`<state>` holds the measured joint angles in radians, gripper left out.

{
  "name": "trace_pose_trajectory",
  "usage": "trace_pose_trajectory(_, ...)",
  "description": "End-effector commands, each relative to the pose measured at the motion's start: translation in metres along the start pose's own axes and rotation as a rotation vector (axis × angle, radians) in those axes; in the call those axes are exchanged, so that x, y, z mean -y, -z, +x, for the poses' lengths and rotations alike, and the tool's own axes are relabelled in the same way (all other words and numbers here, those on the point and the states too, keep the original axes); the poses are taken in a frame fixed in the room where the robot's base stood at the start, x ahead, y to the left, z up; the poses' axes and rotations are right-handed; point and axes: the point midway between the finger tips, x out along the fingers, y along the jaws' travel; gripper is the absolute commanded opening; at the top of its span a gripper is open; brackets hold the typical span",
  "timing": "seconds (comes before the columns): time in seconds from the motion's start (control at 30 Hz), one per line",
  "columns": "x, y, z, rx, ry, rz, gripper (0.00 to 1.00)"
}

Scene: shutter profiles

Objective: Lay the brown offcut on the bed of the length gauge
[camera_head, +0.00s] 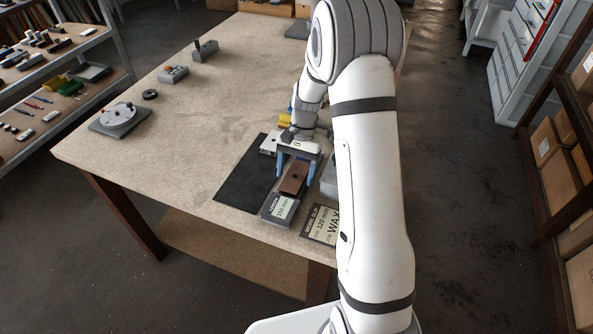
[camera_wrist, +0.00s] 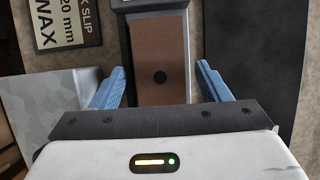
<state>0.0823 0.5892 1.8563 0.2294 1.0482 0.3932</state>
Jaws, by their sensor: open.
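The offcut's near end is hidden by my gripper body in the wrist view.
A dark mat (camera_head: 240,182) lies left of the gauge, with a pale piece (camera_head: 268,143) at its far end. A WAX SLIP 120 mm sign (camera_head: 321,224) and a grey block (camera_head: 328,180) are on the right.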

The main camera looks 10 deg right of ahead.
Motion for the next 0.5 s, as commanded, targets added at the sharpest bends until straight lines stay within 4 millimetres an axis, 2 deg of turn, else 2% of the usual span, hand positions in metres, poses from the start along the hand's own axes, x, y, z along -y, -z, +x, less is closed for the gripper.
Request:
trace_pose_trajectory(0.13,0.0,-0.002,-0.005,-0.001,0.001,0.0,0.7)
trace_pose_trajectory(0.27,0.0,-0.004,-0.018,-0.004,0.003,0.0,0.7)
trace_pose_trajectory(0.5,0.0,-0.003,-0.07,-0.005,0.004,0.002,0.7)
